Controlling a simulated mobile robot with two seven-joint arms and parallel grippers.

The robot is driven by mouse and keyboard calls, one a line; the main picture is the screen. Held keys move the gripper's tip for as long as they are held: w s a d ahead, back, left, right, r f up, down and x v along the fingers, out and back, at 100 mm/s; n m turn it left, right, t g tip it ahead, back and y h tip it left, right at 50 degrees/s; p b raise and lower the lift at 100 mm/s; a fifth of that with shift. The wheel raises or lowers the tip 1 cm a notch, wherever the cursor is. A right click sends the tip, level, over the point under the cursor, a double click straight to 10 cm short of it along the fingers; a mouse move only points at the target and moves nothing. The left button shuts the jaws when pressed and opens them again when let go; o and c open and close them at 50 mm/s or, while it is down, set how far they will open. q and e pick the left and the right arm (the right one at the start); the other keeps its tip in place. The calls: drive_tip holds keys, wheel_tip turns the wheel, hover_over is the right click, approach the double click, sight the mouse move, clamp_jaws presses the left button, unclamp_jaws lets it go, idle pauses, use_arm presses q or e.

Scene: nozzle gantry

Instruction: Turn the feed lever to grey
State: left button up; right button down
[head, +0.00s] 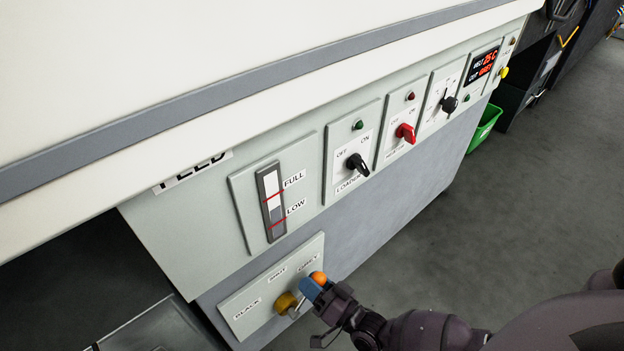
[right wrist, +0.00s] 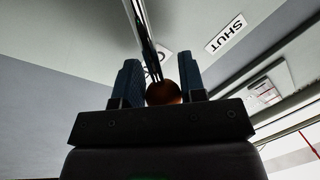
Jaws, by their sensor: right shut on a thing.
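The feed lever has a brass hub (head: 286,303) on a pale plate (head: 236,318) low on the machine front, with labels BLACK, SHUT and GREY. Its orange knob (head: 318,277) lies up and right of the hub, close below the GREY label (head: 308,260). My right gripper (head: 312,288) is shut on the lever at its knob end, and its blue fingers hide part of the rod. In the right wrist view the knob (right wrist: 163,92) sits between the two fingers, with the metal rod (right wrist: 143,35) running up from it. My left gripper is out of view.
Above the plate are a level gauge (head: 271,202) marked FULL and LOW, a black LOADER knob (head: 357,164) and a red knob (head: 406,133). A green bin (head: 485,127) stands beyond the machine. The floor (head: 480,230) to the right is clear.

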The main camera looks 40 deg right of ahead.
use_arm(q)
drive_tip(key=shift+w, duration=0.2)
use_arm(e)
drive_tip(key=shift+s+d+f, duration=0.1)
drive_tip(key=shift+f, duration=0.05)
drive_tip(key=c, duration=0.7)
unclamp_jaws()
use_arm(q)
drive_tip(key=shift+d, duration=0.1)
use_arm(e)
drive_tip(key=shift+s, duration=0.25)
use_arm(q)
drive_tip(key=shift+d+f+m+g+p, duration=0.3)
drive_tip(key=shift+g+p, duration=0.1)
drive_tip(key=shift+p, duration=0.45)
use_arm(e)
drive_tip(key=shift+v, duration=5.15)
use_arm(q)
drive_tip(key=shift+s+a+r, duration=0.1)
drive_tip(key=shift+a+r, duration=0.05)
